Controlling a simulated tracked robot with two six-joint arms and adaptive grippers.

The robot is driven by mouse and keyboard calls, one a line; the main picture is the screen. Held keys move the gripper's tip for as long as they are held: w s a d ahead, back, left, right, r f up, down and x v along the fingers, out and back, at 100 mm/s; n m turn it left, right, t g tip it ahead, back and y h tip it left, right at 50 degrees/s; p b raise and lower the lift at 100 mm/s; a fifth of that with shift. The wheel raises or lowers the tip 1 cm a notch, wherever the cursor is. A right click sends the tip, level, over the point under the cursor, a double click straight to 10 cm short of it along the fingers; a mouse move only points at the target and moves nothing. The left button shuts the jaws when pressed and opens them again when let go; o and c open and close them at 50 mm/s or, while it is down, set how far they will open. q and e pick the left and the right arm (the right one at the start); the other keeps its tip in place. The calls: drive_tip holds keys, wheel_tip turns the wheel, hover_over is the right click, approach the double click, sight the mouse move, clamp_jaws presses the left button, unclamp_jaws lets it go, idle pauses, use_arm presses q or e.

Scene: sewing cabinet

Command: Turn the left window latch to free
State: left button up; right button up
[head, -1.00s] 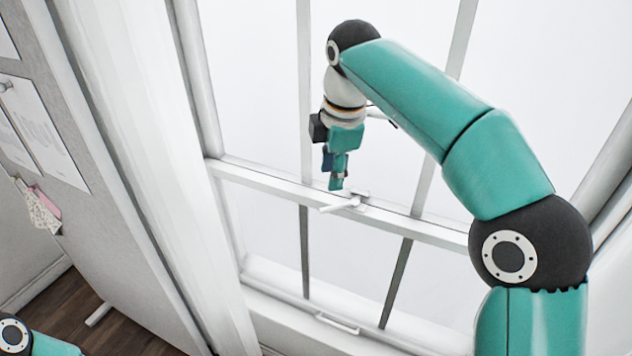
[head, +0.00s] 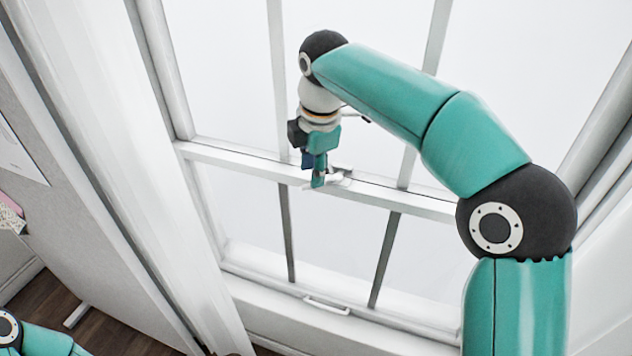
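One white window latch (head: 341,177) shows on the white horizontal rail in the middle of the window. Its base is visible just right of my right gripper's tips. Its lever is mostly hidden by the gripper, so I cannot tell its exact angle. My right gripper (head: 318,182) points down at the rail, over the lever, and seems to touch it. Its fingers are seen edge-on, and their gap does not show. My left gripper is out of view; only part of my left arm shows at the lower left corner.
The white window frame has upright bars and a handle (head: 326,306) on its lower rail. A white curtain (head: 130,180) hangs left of the window. A grey board (head: 80,230) with pinned papers stands further left. The space before the lower panes is clear.

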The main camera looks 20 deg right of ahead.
drive_tip(key=shift+w+f, duration=0.15)
drive_tip(key=shift+f, duration=0.65)
drive_tip(key=shift+w+f, duration=0.15)
drive_tip(key=shift+f, duration=0.65)
clamp_jaws()
